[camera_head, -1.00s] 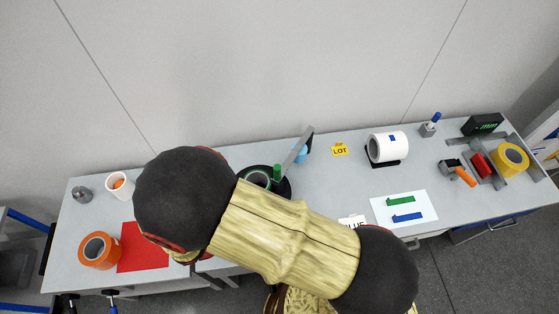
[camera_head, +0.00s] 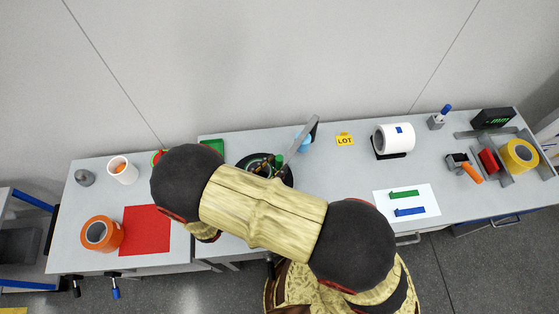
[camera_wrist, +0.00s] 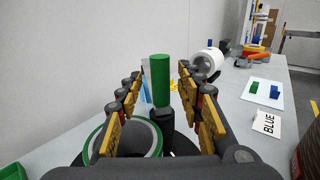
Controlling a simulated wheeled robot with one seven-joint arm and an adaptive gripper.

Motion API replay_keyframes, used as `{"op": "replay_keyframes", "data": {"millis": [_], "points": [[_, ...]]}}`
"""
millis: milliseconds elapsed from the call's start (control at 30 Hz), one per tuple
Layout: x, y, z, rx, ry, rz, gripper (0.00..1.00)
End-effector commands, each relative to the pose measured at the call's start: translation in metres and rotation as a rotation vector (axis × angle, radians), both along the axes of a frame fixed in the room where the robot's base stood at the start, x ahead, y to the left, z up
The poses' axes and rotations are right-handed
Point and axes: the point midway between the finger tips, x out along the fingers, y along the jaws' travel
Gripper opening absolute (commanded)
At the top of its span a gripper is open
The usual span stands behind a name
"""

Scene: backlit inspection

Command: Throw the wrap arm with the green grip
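In the wrist view the green grip (camera_wrist: 160,80) stands upright on a dark stem, between the two yellow-and-black fingers of my gripper (camera_wrist: 160,88). The fingers are spread, with a visible gap on each side of the grip. A green-rimmed ring (camera_wrist: 145,140) sits below the left finger. In the head view my arm hides most of the gripper.
An orange roll (camera_head: 101,234), red mat (camera_head: 147,230) and white cup (camera_head: 121,171) are at the left. A white roll (camera_head: 394,138), yellow LOT sign (camera_head: 345,139), white sheet (camera_head: 407,194) and yellow roll (camera_head: 519,154) stand to the right. A BLUE card (camera_wrist: 267,123) shows in the wrist view.

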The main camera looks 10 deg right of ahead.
Motion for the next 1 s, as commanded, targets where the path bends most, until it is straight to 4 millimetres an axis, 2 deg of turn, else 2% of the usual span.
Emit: {"op": "replay_keyframes", "data": {"millis": [200, 533, 1000], "points": [[0.013, -0.018, -0.001, 0.001, 0.001, -0.001, 0.37], [0.016, -0.021, 0.000, 0.001, 0.000, 0.000, 0.37], [0.016, -0.021, 0.000, 0.001, 0.000, 0.000, 0.11]]}}
